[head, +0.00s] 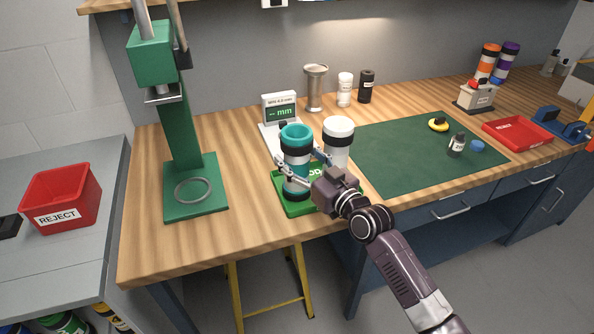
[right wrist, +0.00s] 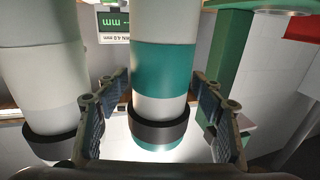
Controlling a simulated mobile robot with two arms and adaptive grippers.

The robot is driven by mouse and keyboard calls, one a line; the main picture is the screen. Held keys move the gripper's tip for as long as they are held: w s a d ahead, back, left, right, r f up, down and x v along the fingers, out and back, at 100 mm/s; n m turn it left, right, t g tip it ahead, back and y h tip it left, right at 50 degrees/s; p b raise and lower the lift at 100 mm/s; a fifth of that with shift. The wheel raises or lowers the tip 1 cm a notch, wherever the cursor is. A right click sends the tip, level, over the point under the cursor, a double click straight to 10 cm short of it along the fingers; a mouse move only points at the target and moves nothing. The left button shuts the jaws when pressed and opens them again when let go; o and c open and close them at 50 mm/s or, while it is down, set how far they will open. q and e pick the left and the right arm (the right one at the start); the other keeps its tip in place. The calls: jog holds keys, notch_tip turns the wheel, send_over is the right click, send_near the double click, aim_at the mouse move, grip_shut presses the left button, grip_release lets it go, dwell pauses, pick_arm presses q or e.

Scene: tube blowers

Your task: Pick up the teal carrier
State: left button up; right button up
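The teal carrier (head: 296,139) is an upright cylinder with teal and white bands and dark rings, standing on a green tray (head: 291,209) near the bench's front edge. My right gripper (head: 304,168) reaches it from the front right. In the right wrist view the gripper (right wrist: 160,122) is open, one finger on each side of the carrier (right wrist: 164,72). Gaps show between the fingers and the carrier, so it is not clamped. The fingers partly hide the carrier's lower part in the head view. My left gripper is not in view.
A white carrier (head: 338,132) stands close to the right of the teal one; it also shows in the right wrist view (right wrist: 42,75). A digital gauge (head: 281,112) is behind. A green press (head: 179,130) stands left. The green mat (head: 408,160) has clear room.

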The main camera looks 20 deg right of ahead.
jog(key=c, duration=1)
jog(key=shift+c, duration=1)
jog(key=shift+r, duration=0.1)
